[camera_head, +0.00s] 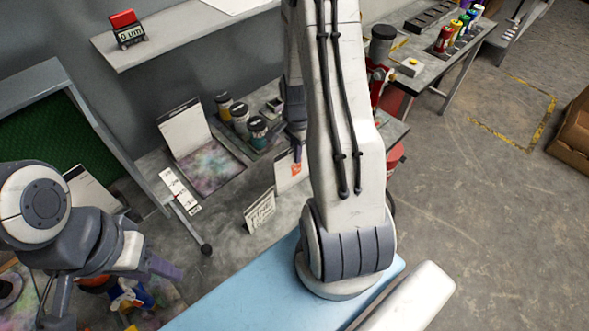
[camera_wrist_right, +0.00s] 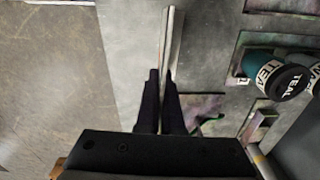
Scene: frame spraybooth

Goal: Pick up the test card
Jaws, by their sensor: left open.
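The test card (camera_head: 288,176) is white with an orange mark and stands upright near the bench's front edge in the head view. My right gripper (camera_head: 297,150) reaches down to its top edge, beside my arm. In the right wrist view the card (camera_wrist_right: 174,35) shows edge-on as a thin pale strip running between the dark fingers (camera_wrist_right: 161,80). The fingers sit close against both its faces, with no clear gap visible. My left gripper (camera_head: 168,270) is open at the lower left, well away from the card. My right arm hides part of the bench.
Several labelled jars (camera_head: 240,118) stand in a tray behind the card. A paint-marked panel (camera_head: 209,168) lies left of them. A small folded sign (camera_head: 260,210) stands in front. A shelf (camera_head: 190,32) with a red-topped gauge (camera_head: 127,30) is above. Open floor (camera_head: 480,190) lies right.

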